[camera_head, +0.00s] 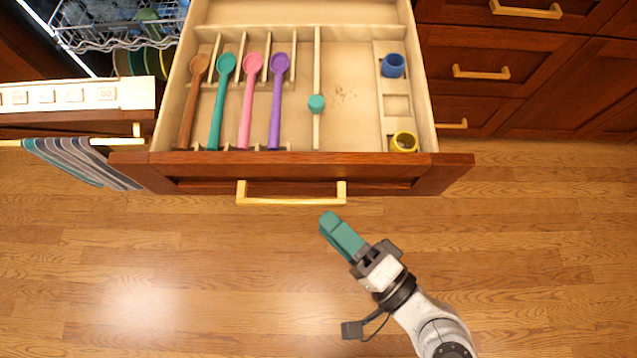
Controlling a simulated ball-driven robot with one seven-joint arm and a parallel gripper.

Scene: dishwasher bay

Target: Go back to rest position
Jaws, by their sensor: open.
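My gripper (328,222), with teal fingers, is low in the middle of the view. It is in front of the open drawer's brass handle (291,193), a little right of it and apart from it in the picture. Nothing shows between the fingers. From this angle the fingers overlap and the gap between them is hard to see. My arm reaches in from the lower right.
The wooden drawer (318,172) is pulled out. It holds brown (195,90), teal (222,90), pink (250,90) and purple (277,90) spoons, and blue (393,66) and yellow (404,142) rings. An open dishwasher rack (110,40) is at upper left. The floor is clear.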

